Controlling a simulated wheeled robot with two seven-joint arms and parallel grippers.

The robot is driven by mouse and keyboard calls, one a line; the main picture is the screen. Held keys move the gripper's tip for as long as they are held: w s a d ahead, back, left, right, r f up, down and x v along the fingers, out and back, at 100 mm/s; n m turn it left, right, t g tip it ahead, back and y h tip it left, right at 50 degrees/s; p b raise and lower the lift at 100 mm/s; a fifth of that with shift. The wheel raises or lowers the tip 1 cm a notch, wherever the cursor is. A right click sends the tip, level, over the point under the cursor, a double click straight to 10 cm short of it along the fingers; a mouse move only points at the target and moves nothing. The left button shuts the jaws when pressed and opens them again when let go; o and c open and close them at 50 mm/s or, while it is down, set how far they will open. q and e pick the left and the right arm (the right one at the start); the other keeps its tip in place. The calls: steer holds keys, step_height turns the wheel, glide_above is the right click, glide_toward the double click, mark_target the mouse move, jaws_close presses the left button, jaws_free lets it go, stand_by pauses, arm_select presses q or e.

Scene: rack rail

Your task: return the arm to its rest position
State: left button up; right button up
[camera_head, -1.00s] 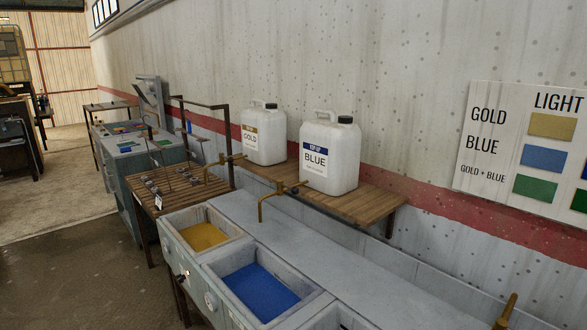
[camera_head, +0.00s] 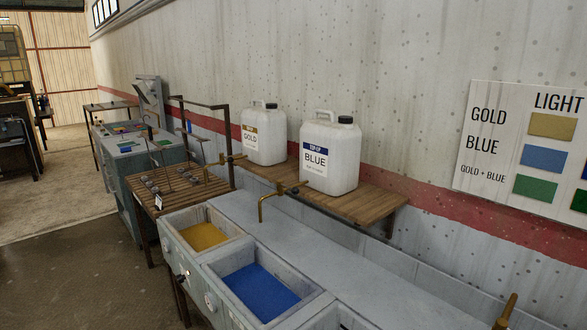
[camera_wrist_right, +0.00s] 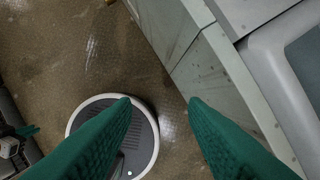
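My right gripper (camera_wrist_right: 160,102) shows in the right wrist view as two green fingers, spread apart with nothing between them. It points down over the brown floor.
In the head view, a tank unit (camera_head: 222,262) holds a gold bath (camera_head: 203,237) and a blue bath (camera_head: 260,291). GOLD (camera_head: 264,134) and BLUE (camera_head: 330,153) jugs stand on a wooden shelf (camera_head: 375,206). A grey cabinet side (camera_wrist_right: 185,45) is close to the right gripper.

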steer(key=s+d+f+g, duration=0.1)
steer(key=s+f, duration=0.4)
steer(key=f, duration=0.9)
steer(key=s+f+g, duration=0.1)
steer(key=s+f, duration=0.3)
steer(key=f, duration=0.9)
steer(key=s+d+f, duration=0.2)
steer(key=s+f, duration=0.4)
steer(key=s, duration=0.4)
steer(key=shift+s+f, duration=0.15)
steer(key=shift+s, duration=0.05)
steer(key=shift+d, duration=0.1)
